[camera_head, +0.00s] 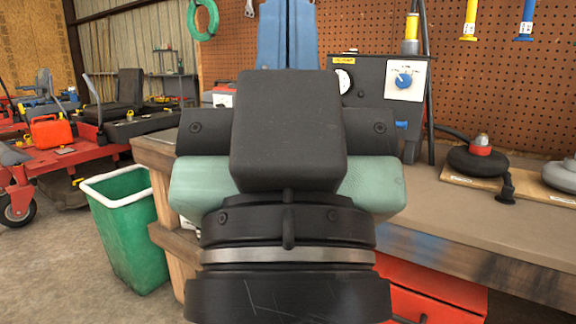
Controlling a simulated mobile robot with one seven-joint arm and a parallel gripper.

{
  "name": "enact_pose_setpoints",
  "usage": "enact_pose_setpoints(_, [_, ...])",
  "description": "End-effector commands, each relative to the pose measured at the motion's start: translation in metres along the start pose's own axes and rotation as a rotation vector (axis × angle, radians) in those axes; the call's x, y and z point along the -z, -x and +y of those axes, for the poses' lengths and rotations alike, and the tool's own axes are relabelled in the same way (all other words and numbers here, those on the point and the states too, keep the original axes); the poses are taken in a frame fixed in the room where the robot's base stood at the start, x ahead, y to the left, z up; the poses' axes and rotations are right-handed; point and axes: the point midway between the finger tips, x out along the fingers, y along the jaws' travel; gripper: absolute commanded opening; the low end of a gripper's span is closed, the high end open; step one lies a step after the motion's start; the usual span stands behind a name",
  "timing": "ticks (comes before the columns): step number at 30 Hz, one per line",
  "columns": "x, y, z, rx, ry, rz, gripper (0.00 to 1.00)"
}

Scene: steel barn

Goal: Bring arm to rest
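My arm rises from the bottom middle of the head view, in front of the workbench. Its end, with my gripper (288,130), fills the centre as a dark block with black side parts and pale green parts behind and below. A black wrist section with a silver band is below it. The fingertips cannot be made out, so I cannot tell whether it is open or shut. No held object shows.
A workbench (500,221) runs behind my arm to the right, bearing a dark control box (372,85) and a black round tool (478,162). A green bin (128,228) stands left. A red mower (62,158) is farther left. Concrete floor is clear at lower left.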

Motion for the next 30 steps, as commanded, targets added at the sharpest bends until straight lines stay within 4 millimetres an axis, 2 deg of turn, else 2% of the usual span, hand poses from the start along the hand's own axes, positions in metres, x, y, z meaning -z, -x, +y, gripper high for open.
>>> enact_pose_setpoints(1, [0.023,-0.024,0.000,0.000,0.002,0.001,0.00])
enact_pose_setpoints(30, [0.220,-0.235,-0.001,0.000,0.006,-0.002,0.00])
